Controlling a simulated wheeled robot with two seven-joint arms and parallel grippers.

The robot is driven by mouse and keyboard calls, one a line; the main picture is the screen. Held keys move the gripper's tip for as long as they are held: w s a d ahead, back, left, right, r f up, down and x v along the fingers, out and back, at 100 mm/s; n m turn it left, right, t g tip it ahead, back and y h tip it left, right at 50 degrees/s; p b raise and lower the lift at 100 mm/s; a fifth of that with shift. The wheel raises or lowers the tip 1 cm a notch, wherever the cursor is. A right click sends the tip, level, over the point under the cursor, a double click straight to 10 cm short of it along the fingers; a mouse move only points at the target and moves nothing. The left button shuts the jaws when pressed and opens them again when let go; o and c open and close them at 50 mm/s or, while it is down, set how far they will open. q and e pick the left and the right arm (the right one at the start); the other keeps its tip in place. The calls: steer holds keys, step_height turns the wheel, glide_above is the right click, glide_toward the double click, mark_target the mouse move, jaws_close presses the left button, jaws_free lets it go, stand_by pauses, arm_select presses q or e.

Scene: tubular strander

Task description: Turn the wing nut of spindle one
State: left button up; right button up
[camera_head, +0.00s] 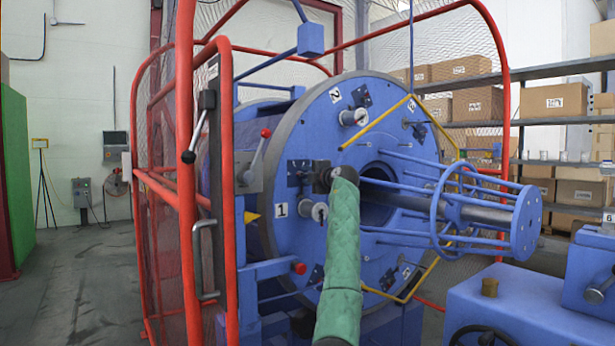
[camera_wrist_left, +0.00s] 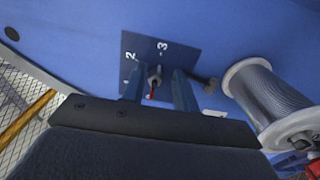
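The big blue disc (camera_head: 345,130) of the strander faces me. The label "1" (camera_head: 281,210) marks spindle one, with its round metal spindle end (camera_head: 319,212) beside it. A dark plate (camera_head: 294,170) sits above the label; in the left wrist view it carries a scale with 2 and 3 (camera_wrist_left: 140,50). A small metal wing nut (camera_wrist_left: 154,78) with a red mark sticks out of that plate. My left gripper (camera_head: 320,176) is at the plate; in the wrist view its two fingers (camera_wrist_left: 159,80) are apart, on either side of the nut. Contact cannot be told. My right gripper is not in view.
A spool of wire (camera_wrist_left: 270,95) is close at right in the wrist view. Red guard frame (camera_head: 184,150) and an opened gate with a lever stand left. A blue cage of rods (camera_head: 460,210) juts out to the right. A blue machine bench (camera_head: 520,305) stands front right.

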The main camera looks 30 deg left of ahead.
arm_select(q)
steer(key=shift+r, duration=0.15)
steer(key=v, duration=0.7)
steer(key=shift+s+d+p, duration=0.2)
steer(key=shift+d+p, duration=0.15)
steer(key=shift+p, duration=0.05)
